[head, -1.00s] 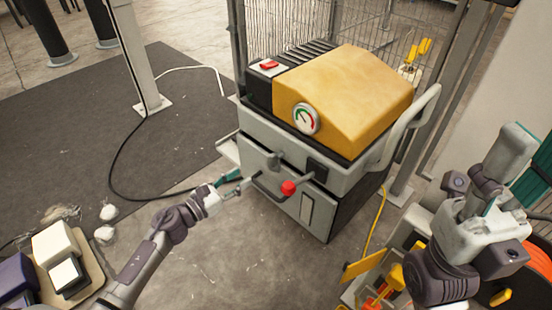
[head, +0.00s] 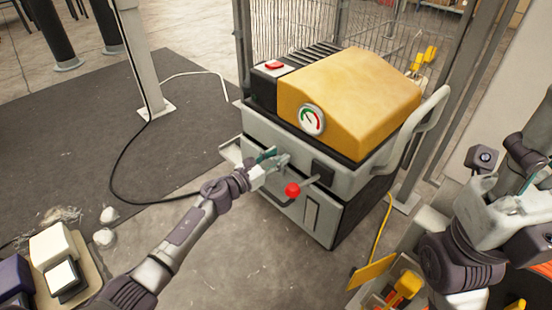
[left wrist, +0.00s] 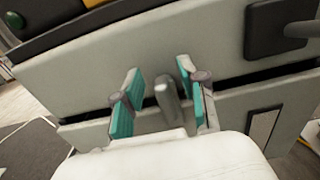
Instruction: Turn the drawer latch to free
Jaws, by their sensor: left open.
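The drawer latch (left wrist: 167,98) is a short grey lever on the cabinet's pale front, across the dark drawer seam. My left gripper (left wrist: 160,98) is open in the left wrist view, with a teal-padded finger on each side of the latch. The latch stands between the fingers, with gaps visible; I cannot tell how deep it sits. In the head view my left gripper (head: 272,160) is at the cabinet front and largely covers the latch. The drawer (head: 285,197) appears shut. My right gripper (head: 520,195) is at the right edge, away from the cabinet, its fingers unclear.
A red-knobbed lever (head: 292,189) sticks out just right of my left gripper. A black block (head: 322,170) is on the cabinet front. The yellow-topped machine (head: 350,95) has a gauge (head: 312,120). A crate with yellow items (head: 400,285) stands at lower right.

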